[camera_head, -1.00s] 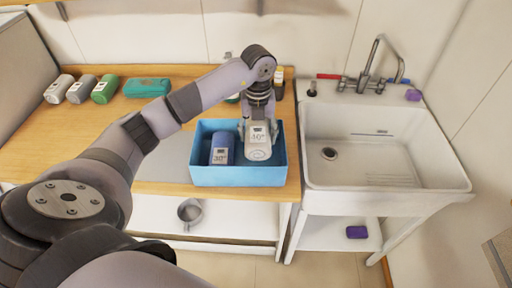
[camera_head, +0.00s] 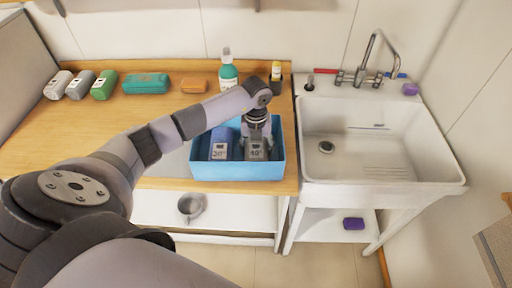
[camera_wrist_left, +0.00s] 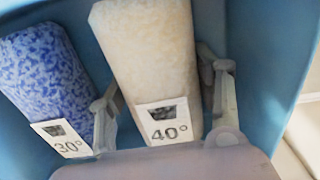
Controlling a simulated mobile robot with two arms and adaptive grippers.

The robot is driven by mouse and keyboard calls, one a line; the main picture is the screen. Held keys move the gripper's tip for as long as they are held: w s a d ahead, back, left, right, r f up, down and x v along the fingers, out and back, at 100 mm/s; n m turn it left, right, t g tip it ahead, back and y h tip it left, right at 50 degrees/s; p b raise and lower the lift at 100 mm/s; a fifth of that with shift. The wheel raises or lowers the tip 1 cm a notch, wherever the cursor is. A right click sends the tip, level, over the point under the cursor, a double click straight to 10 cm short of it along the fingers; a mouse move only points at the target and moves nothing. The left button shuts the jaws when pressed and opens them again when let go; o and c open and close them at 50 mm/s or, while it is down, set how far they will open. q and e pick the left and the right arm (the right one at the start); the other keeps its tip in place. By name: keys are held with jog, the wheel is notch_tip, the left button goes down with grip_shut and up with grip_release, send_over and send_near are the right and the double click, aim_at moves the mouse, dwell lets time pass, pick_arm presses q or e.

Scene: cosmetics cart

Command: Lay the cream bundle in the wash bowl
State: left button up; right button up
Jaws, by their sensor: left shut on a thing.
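The cream bundle (camera_wrist_left: 150,55) with a 40° label is between the fingers of my left gripper (camera_wrist_left: 163,103) in the left wrist view. In the head view, the bundle (camera_head: 256,153) sits low inside the blue wash bowl (camera_head: 238,173), in its right half and in shade. My left gripper (camera_head: 257,139) reaches down over it from above, shut on it. A blue bundle (camera_head: 221,146) with a 30° label lies beside it on the left and also shows in the wrist view (camera_wrist_left: 42,75). Whether the cream bundle touches the bowl's floor is hidden. My right gripper is out of view.
White, grey and green bundles (camera_head: 104,86), a teal case (camera_head: 146,84), an orange block (camera_head: 194,86) and a teal bottle (camera_head: 228,76) stand along the wooden counter's back. A white sink (camera_head: 345,175) is right of the bowl. A grey mug (camera_head: 190,206) sits below.

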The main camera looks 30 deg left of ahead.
aim_at(256, 143)
pick_arm(q)
jog(key=o, duration=1)
notch_tip(256, 143, up, 11)
jog(key=shift+r+b, duration=0.1)
jog(key=shift+b, duration=1.15)
jog(key=shift+r, duration=0.5)
